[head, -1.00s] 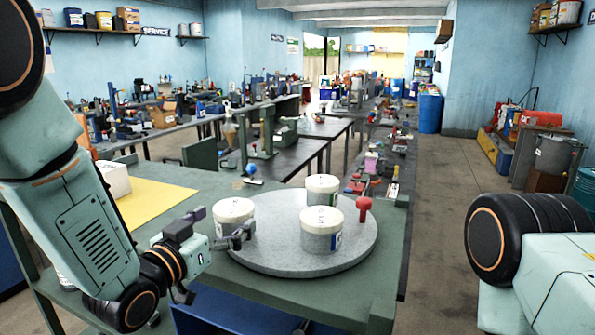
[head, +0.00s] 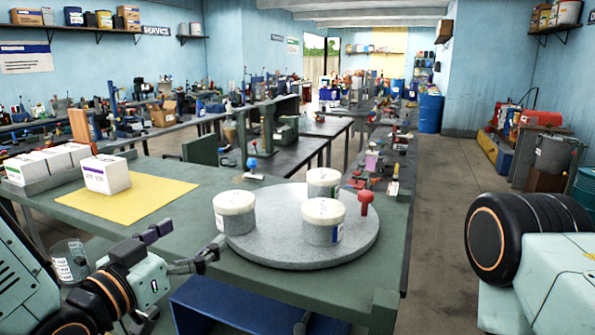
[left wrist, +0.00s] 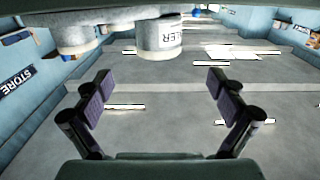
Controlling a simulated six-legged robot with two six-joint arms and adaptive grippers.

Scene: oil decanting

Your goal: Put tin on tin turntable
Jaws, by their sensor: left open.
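The grey round turntable (head: 285,252) lies on the green bench. Three grey tins with cream lids stand upright on it: a left tin (head: 235,215) near its left edge, a front tin (head: 322,222) and a back tin (head: 322,184). My left gripper (head: 184,246) is open and empty, at the bench's near edge, left of and apart from the left tin. In the left wrist view, the open fingers (left wrist: 160,84) have nothing between them; two tins show at the top, one with partial lettering (left wrist: 160,38). My right gripper is not in view.
A red knob (head: 365,203) rises at the turntable's right side. A clear jar (head: 68,262) stands near my left arm. A blue bin (head: 240,312) is below the bench top.

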